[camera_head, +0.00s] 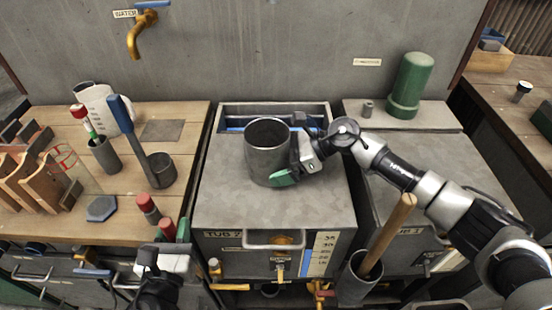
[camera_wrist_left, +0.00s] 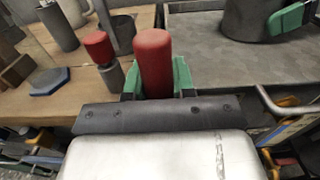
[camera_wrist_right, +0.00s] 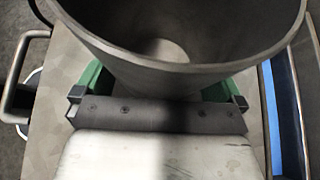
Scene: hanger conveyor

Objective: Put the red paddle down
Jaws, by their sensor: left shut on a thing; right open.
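The red paddle shows as an upright red handle (camera_wrist_left: 153,62) in the left wrist view; it also shows in the head view (camera_head: 167,229). My left gripper (camera_wrist_left: 156,82) is shut on this handle, with a green finger on each side. The paddle's lower part is hidden behind the gripper. It is at the front edge of the wooden bench (camera_head: 125,217). My right gripper (camera_wrist_right: 160,92) is open at a round grey pot (camera_wrist_right: 200,58), with green fingers either side of its wall. That pot stands on the grey Tub 2 top (camera_head: 225,200).
A red-topped grey piece (camera_head: 147,206) stands close beside the held handle. A grey hexagonal block (camera_head: 101,208) lies on the bench. A wooden handle (camera_head: 388,235) stands in a holder (camera_head: 356,287).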

